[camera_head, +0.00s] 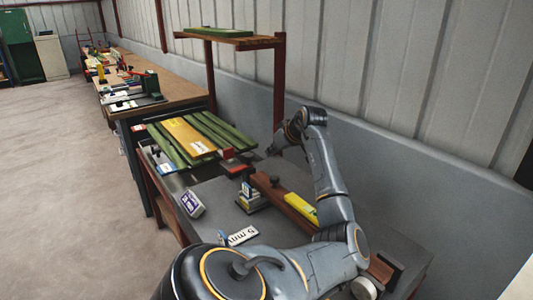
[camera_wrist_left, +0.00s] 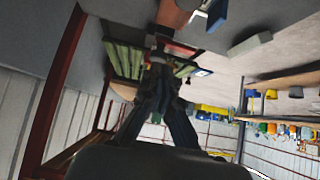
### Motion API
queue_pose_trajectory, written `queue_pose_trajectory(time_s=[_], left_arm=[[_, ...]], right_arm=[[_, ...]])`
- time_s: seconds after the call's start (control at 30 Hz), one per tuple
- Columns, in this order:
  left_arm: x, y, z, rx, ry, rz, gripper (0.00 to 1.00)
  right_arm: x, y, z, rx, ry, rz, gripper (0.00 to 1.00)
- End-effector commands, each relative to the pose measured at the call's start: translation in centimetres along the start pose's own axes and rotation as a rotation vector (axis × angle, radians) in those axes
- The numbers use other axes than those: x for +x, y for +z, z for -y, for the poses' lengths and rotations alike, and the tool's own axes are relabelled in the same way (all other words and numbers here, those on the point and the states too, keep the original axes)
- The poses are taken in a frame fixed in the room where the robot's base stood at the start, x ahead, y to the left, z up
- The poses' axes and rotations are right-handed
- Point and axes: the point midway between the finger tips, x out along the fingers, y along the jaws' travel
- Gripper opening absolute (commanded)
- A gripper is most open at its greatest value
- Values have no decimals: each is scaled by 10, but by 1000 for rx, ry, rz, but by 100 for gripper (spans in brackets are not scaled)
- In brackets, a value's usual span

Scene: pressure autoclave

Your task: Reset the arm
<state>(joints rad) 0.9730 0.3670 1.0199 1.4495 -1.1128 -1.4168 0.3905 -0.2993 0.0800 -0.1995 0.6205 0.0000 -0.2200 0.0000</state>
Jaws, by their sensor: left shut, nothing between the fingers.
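My left arm reaches from the bottom of the head view up over the workbench (camera_head: 285,222) and bends at its top beside the grey wall. Its left gripper (camera_head: 271,151) hangs at the far end, small and dark, above the bench near the red post. In the left wrist view the two dark fingers of the left gripper (camera_wrist_left: 160,50) run together at their tips, shut with nothing between them. My right gripper does not show in either view.
Green bars (camera_head: 222,128) and a yellow board (camera_head: 188,136) lie at the bench's far end. A wooden beam (camera_head: 291,203), a yellow block (camera_head: 301,207) and a blue-and-white box (camera_head: 192,204) are nearer. A raised shelf (camera_head: 235,41) stands behind. Open floor (camera_head: 60,190) lies left.

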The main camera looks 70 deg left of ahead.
Motion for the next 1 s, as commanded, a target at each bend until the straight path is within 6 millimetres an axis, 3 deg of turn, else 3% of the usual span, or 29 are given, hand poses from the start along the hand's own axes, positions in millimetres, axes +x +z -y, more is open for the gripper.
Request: queue_pose_trajectory(time_s=[0.13, 0.47, 0.77, 1.0], left_arm=[[-13, 0, 0, -1, 0, 0, 0], [-18, -2, 0, 1, 0, 0, 0], [-54, -38, 0, 0, 0, 0, 0], [-73, -57, 0, 1, 0, 0, 0]], right_arm=[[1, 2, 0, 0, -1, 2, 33], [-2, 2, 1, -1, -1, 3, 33], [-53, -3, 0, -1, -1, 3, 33], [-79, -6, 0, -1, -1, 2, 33]])
